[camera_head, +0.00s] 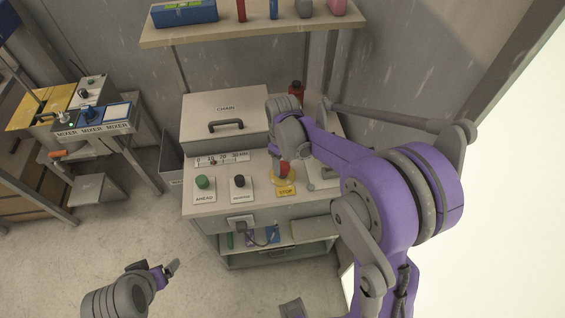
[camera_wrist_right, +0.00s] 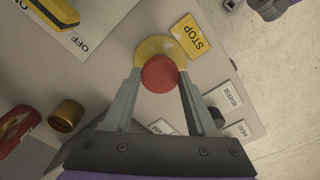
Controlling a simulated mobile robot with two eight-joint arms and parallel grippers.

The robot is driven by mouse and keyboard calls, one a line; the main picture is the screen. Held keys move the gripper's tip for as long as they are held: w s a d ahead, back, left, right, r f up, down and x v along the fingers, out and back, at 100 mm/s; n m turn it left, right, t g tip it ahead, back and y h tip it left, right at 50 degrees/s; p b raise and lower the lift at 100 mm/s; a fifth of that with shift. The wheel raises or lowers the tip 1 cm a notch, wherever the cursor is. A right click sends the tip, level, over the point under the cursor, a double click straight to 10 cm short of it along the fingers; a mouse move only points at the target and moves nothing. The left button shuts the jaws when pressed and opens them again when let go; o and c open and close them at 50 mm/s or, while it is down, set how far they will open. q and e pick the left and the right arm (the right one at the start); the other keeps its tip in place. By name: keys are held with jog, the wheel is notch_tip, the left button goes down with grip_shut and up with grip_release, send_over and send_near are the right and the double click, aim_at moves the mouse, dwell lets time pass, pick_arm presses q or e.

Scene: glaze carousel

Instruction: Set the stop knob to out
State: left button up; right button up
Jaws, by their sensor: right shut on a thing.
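The stop knob is a red mushroom head on a round yellow base, beside a yellow STOP label (camera_head: 286,190). In the right wrist view the red stop knob (camera_wrist_right: 160,73) sits between the fingertips of my right gripper (camera_wrist_right: 158,78), which is shut on it. The yellow base shows behind the knob. In the head view the stop knob (camera_head: 284,168) is partly hidden by my right gripper (camera_head: 283,160), which reaches down from above. My left gripper (camera_head: 172,268) is at the lower left, above the floor, away from the panel; its finger opening is unclear.
The cabinet top also carries a green AHEAD button (camera_head: 202,182), a black button (camera_head: 239,181), a scale and a CHAIN box (camera_head: 225,118) with a handle. A yellow lever on an OFF plate (camera_wrist_right: 57,12) is near the knob. A mixer bench (camera_head: 92,125) stands left.

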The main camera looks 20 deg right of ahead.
aim_at(283, 167)
grip_shut()
jog(key=shift+r, duration=0.95)
jog(key=o, duration=1.3)
grip_release()
jog(key=shift+c, duration=0.2)
notch_tip(283, 167, up, 11)
jog(key=p, duration=0.1)
jog(key=shift+f, duration=0.15)
jog(key=shift+s, duration=0.1)
